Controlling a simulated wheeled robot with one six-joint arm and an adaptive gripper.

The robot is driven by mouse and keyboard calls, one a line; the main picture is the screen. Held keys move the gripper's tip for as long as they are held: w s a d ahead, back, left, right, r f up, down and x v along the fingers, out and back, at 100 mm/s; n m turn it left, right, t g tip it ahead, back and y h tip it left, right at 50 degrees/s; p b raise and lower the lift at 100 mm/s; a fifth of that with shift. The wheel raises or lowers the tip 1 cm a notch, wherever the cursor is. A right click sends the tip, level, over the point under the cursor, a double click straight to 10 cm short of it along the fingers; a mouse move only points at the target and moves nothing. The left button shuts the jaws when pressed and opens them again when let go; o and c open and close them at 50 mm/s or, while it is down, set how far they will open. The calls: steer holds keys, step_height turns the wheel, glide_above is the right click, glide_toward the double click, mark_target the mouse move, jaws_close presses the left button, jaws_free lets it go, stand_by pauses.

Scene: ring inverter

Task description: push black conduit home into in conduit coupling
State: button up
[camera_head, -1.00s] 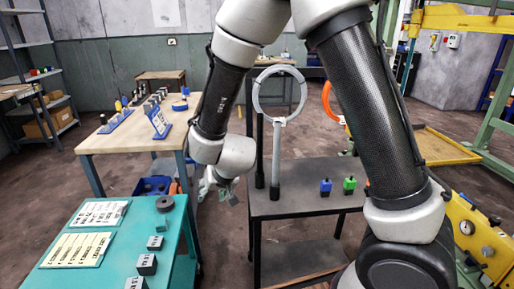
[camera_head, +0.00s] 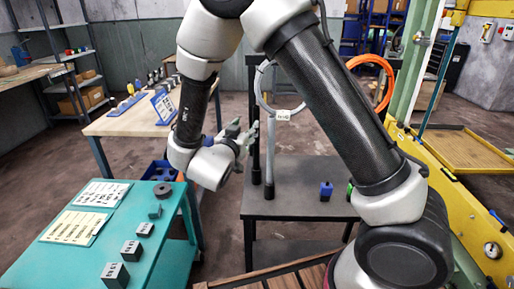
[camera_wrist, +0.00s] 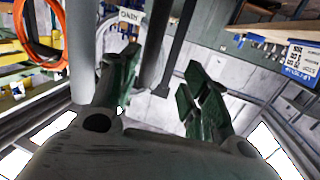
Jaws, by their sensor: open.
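A dark upright rod (camera_head: 254,120), which looks like the black conduit, stands on the dark table (camera_head: 310,175). Beside it is a lighter grey upright (camera_head: 269,150) with a grey ring (camera_head: 297,108) and a small white label (camera_head: 283,114). I cannot tell which part is the in coupling. My gripper (camera_head: 243,137) is open, just left of the rod and above table height. In the wrist view my fingers (camera_wrist: 163,85) are spread and empty, with a dark rod (camera_wrist: 179,45) beyond them. The label (camera_wrist: 130,16) shows there too. I cannot tell whether the fingers touch the rod.
A blue block (camera_head: 326,190) and a partly hidden green block (camera_head: 349,190) stand on the dark table. A teal bench (camera_head: 60,262) with cards and dark blocks is at front left. An orange hose coil (camera_head: 388,85) hangs at the right, partly behind my arm.

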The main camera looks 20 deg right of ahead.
mark_target(255, 117)
steer(key=shift+h, duration=0.5)
steer(key=w+d, duration=0.1)
steer(key=w, duration=0.1)
steer(key=w+d+r, duration=0.1)
steer(key=w+d, duration=0.3)
steer(key=shift+d+r, duration=0.15)
steer(key=shift+r, duration=0.15)
steer(key=shift+c, duration=0.3)
jaws_close()
